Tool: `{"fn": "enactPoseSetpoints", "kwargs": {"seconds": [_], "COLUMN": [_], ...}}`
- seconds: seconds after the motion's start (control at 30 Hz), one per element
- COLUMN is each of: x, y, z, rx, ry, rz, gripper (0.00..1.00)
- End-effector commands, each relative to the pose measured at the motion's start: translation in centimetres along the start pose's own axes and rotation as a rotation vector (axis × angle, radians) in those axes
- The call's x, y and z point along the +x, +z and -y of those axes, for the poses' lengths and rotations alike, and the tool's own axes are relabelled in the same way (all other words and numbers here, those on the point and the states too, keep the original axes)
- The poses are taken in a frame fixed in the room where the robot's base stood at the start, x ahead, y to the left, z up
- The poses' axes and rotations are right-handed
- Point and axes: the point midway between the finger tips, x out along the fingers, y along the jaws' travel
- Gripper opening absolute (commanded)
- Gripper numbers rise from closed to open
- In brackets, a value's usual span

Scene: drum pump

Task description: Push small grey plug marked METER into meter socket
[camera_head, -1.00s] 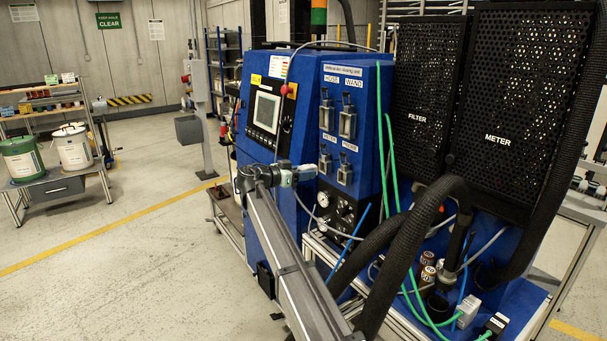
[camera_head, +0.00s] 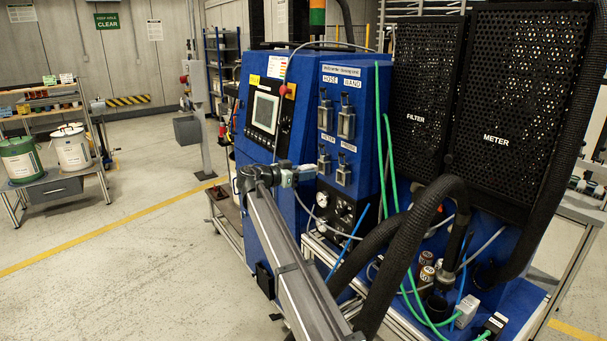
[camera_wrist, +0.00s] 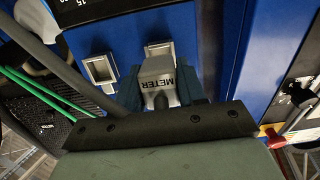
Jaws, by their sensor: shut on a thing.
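The small grey plug (camera_wrist: 157,84) marked METER is between my gripper's fingers in the wrist view, its lettering upside down there. My gripper (camera_head: 298,173) is shut on it, level with the lower sockets of the blue panel in the head view. The meter socket (camera_wrist: 158,48) shows as a pale frame just beyond the plug, partly hidden by it. The plug looks roughly in line with it; whether its tip is inside cannot be told. The meter socket also shows in the head view (camera_head: 325,159), under its METER label.
The PROBE socket (camera_head: 343,174) is beside the meter socket, and appears empty in the wrist view (camera_wrist: 101,72). HOSE (camera_head: 326,116) and WAND (camera_head: 346,124) sockets sit above. Green cables (camera_head: 391,150) hang to the right; gauges (camera_head: 322,199) lie below.

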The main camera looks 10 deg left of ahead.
Motion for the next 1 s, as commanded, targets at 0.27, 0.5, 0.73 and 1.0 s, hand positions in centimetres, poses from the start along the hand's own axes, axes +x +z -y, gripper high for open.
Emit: {"fn": "enactPoseSetpoints", "kwargs": {"seconds": [0.27,0.5,0.73,1.0], "x": [0.6,1.1,1.5,2.1], "y": [-0.1,-0.2,-0.2,-0.3], "z": [0.0,0.0,0.0,0.0], "rx": [0.000,0.000,0.000,0.000], "ry": [0.000,0.000,0.000,0.000], "rz": [0.000,0.000,0.000,0.000], "gripper": [0.00,0.00,0.00,0.00]}}
